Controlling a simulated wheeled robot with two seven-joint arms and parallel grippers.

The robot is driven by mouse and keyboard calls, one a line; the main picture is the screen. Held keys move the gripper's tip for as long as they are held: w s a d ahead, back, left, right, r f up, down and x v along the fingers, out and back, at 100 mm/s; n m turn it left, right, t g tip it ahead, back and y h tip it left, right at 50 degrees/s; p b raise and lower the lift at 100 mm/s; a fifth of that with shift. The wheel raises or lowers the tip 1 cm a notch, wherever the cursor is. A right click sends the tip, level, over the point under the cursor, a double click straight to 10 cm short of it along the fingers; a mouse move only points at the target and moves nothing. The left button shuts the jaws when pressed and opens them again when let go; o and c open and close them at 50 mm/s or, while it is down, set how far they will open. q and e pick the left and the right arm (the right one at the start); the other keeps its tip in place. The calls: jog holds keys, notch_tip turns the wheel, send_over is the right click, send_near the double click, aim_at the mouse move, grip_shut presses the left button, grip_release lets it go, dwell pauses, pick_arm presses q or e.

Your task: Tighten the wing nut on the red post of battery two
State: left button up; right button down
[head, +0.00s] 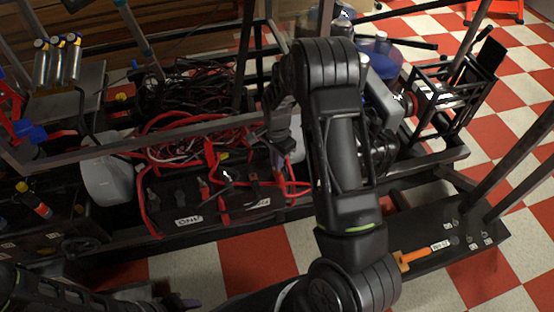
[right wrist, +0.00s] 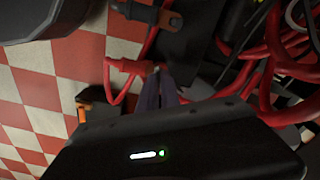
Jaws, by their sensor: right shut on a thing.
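Battery two (head: 262,203) is the right one of two black batteries in the frame, beside battery one (head: 189,219). My right gripper (head: 285,150) reaches down over the back right side of battery two. In the right wrist view its dark fingers (right wrist: 158,84) are closed together at the end of a red cable (right wrist: 126,66). They are shut on the wing nut at the red post; the nut and post are mostly hidden between and behind the fingertips. My left gripper (head: 180,302) is low at the bottom edge, away from the batteries, and its jaws are unclear.
Red cables (head: 170,130) loop over and behind the batteries. Metal frame bars run around them. A white rounded container (head: 105,170) stands left of battery one. The checkered floor in front is clear.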

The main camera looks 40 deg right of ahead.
jog(key=m+p, duration=0.1)
jog(key=m, duration=0.4)
jog(key=shift+w+r+p, duration=0.1)
jog(key=shift+r+p, duration=0.05)
jog(key=shift+p, duration=0.2)
jog(key=shift+m, duration=0.3)
jog(key=c, duration=1.6)
grip_release()
jog(key=shift+o, duration=0.2)
jog(key=shift+r+p, duration=0.7)
jog(key=shift+r, duration=3.15)
